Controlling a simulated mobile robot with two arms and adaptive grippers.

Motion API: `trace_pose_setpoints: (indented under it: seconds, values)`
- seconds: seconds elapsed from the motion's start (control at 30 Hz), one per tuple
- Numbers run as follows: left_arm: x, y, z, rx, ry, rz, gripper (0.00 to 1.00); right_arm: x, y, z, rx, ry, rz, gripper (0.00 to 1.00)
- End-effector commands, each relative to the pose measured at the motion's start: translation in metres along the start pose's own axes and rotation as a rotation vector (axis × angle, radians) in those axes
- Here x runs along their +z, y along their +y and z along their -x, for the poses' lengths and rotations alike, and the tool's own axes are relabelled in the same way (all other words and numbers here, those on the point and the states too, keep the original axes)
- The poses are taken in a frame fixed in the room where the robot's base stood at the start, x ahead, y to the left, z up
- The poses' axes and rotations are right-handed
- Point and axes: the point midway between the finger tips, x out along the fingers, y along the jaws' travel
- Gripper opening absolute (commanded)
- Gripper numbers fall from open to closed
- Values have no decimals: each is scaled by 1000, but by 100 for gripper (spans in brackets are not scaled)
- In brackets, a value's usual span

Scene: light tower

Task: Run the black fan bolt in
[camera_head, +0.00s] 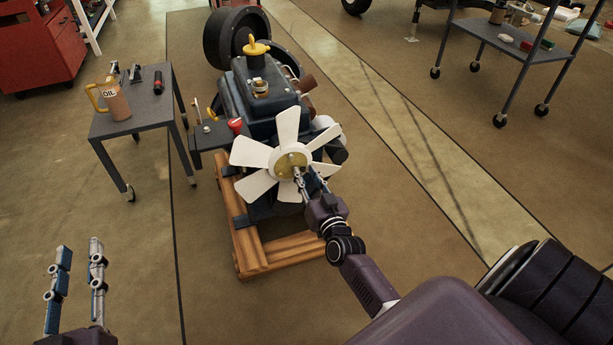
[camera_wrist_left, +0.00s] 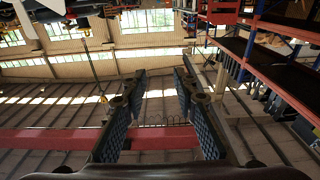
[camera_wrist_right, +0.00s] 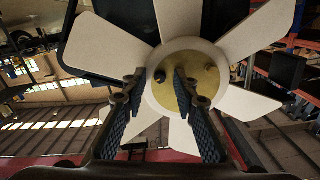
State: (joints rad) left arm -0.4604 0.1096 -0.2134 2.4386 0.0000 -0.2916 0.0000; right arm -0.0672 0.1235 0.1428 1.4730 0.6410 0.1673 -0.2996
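The white fan (camera_head: 262,158) is on the front of the engine (camera_head: 240,95), with a brass hub plate (camera_head: 285,160) at its centre. In the right wrist view, the black fan bolt (camera_wrist_right: 160,75) shows as a small dark head on the left part of the brass hub (camera_wrist_right: 190,95). My right gripper (camera_wrist_right: 159,78) is open in front of the hub, with the bolt head appearing between its fingertips. I cannot tell whether the fingers touch it. My left gripper (camera_head: 80,248) is open and empty at the lower left, away from the engine.
The engine sits on a wooden pallet frame (camera_head: 250,250). A small grey table (camera_head: 140,115) with an orange oil jug (camera_head: 113,100) stands to its left. A shelf cart (camera_head: 510,40) is at the upper right. The floor between my left gripper and the pallet is clear.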

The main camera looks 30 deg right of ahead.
Motion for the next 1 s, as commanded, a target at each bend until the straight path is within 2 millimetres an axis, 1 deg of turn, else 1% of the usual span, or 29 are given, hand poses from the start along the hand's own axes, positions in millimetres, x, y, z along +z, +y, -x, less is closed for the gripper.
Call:
trace_pose_setpoints:
  seconds: [0.17,0.4,0.67,0.87,1.0]
  values:
    - [0,0,0,0,0,0,27,0,0,0,0,0,0,27]
    - [0,0,0,0,-1,0,27,0,0,0,0,0,0,0]
    - [0,0,0,0,-5,0,27,0,0,0,0,-1,-10,0]
    - [36,-5,7,-10,-177,-3,27,-1,0,0,0,-2,-117,0]
    - [61,-8,16,-17,-292,-5,27,-1,-1,0,0,-2,-213,0]
